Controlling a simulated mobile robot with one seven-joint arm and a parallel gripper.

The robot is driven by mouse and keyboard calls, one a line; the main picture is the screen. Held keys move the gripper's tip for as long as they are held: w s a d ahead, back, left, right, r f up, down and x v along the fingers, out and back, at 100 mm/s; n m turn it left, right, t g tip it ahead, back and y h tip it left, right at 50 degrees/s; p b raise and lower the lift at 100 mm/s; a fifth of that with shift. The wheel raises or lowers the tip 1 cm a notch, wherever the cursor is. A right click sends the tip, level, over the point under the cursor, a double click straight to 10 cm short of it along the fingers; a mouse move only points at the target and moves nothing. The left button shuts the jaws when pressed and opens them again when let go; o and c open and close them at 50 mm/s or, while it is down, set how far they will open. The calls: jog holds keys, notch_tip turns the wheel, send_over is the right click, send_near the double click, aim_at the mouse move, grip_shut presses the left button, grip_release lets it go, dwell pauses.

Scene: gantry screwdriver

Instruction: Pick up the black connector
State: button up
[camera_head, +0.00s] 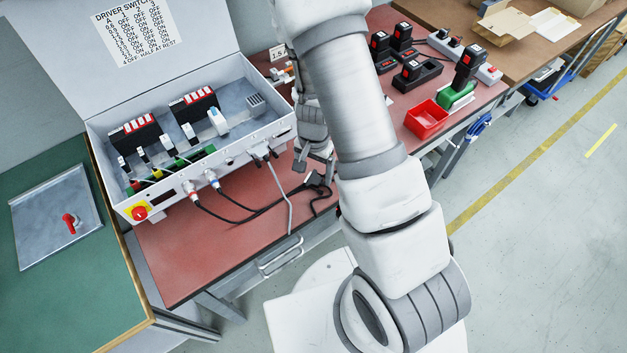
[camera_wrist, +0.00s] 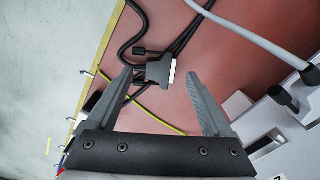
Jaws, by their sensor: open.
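The black connector (camera_wrist: 158,70) lies on the red bench top with a pale front face and a black cable. In the wrist view it shows between and slightly beyond the fingertips of my gripper (camera_wrist: 159,80). The jaws are apart, and whether they touch it cannot be told. In the head view my gripper (camera_head: 314,166) hangs over the bench in front of the control box, with the connector (camera_head: 315,178) just below it, partly hidden by my arm.
The open control box (camera_head: 255,143) with plugged cables stands left of my gripper. Black cables (camera_head: 240,218) and a grey cable cross the red bench (camera_head: 180,262). A red bin (camera_head: 427,119) and black tool batteries stand to the right. The bench's front left is clear.

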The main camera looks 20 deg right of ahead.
jog(key=shift+f, duration=0.95)
jog(key=shift+c, duration=0.2)
grip_shut()
